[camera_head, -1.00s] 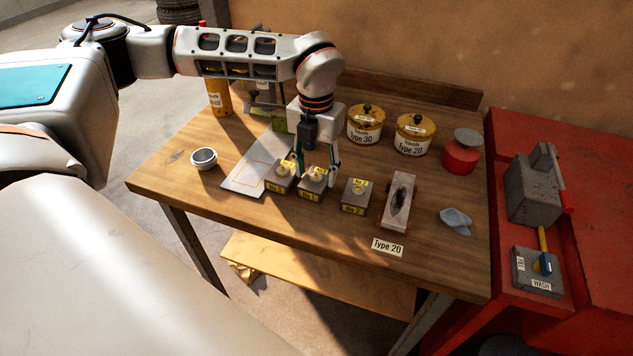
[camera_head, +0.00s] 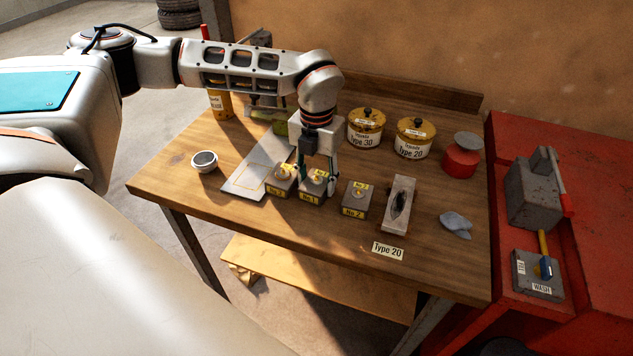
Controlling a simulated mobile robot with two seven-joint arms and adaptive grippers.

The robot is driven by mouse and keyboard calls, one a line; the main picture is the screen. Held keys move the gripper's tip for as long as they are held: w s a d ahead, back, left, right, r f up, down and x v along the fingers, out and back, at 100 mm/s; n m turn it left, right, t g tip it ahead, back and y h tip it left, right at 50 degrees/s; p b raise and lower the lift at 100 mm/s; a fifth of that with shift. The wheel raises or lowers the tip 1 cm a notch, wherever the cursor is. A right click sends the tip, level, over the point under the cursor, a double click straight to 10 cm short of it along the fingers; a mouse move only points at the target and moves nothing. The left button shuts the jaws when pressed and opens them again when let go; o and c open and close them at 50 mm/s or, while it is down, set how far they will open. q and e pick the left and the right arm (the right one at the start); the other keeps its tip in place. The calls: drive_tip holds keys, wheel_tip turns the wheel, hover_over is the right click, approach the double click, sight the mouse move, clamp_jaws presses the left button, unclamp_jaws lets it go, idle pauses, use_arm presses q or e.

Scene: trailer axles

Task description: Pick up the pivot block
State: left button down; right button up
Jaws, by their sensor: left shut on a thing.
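Three small dark blocks with yellow labels and round tops stand in a row on the wooden table (camera_head: 290,232): the left block (camera_head: 279,187), the middle block marked No 1 (camera_head: 311,196) and the block marked No 2 (camera_head: 354,207). No label reads as pivot block. My left gripper (camera_head: 318,187) points down with its fingers around the middle block and is shut on it. The block seems to be still at table level. The fingers hide part of its top and right side. My right gripper is not in view.
A pale block with a dark oval (camera_head: 398,208) stands right of the No 2 block. Two yellow-lidded pots (camera_head: 365,131) (camera_head: 415,142) stand behind. A white cup (camera_head: 205,163) is at left.

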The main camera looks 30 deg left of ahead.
sight(316, 176)
use_arm(q)
wheel_tip(316, 176, up, 20)
idle(0.5)
drive_tip(key=shift+s, duration=0.1)
